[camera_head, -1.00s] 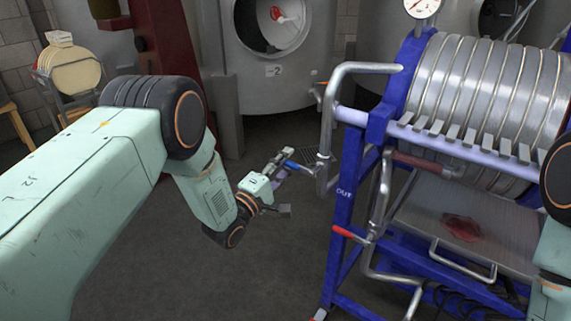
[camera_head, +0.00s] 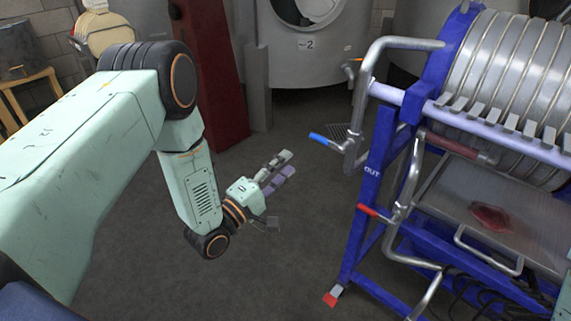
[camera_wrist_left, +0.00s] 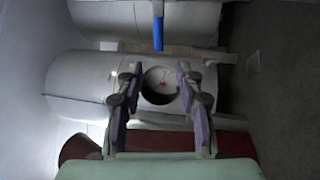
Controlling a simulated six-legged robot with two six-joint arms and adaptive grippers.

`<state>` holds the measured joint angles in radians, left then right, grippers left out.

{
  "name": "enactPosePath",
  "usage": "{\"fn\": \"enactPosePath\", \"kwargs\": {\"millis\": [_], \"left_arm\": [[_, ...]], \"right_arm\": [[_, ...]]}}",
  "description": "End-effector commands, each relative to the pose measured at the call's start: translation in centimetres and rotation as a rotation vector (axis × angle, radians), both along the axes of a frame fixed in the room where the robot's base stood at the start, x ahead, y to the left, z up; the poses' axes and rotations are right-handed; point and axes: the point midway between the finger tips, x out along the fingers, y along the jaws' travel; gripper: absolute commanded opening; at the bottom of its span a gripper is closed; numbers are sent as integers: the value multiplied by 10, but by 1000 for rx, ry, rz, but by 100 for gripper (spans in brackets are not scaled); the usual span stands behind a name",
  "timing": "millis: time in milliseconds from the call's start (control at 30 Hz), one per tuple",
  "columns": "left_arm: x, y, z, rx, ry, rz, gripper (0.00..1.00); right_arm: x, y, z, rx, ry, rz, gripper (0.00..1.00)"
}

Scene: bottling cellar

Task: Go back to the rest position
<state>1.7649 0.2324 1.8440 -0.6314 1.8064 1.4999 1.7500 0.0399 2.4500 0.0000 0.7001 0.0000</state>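My left gripper (camera_head: 289,163) is held out over the floor in the head view, its fingers pointing up and to the right. In the left wrist view its two fingers (camera_wrist_left: 159,70) stand apart with nothing between them, so it is open and empty. A blue-handled lever (camera_head: 325,141) on the press pipe is ahead and to the right, with a visible gap from the fingertips. The blue handle also shows in the left wrist view (camera_wrist_left: 158,32), beyond the fingertips. My right gripper is out of view.
The blue press frame (camera_head: 370,175) stands at the right, with a red-handled lever (camera_head: 372,211) and a steel tray (camera_head: 515,240). A dark red post (camera_head: 213,80) and tank 2 (camera_head: 300,70) stand behind. The grey floor around the left gripper is clear.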

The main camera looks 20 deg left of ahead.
Motion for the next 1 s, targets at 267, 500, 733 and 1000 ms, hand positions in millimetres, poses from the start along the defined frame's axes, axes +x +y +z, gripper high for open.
{"fn": "enactPosePath", "kwargs": {"millis": [267, 500, 733, 1000], "left_arm": [[0, 0, 0, 1, 0, 0, 37], [2, 2, -27, 259, 30, 53, 37], [-48, 11, -120, 812, 319, 39, 37], [-200, 17, -198, 1341, 715, -353, 37]], "right_arm": [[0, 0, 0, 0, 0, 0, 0], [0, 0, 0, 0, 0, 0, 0], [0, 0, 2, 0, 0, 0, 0], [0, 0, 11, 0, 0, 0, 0]]}}
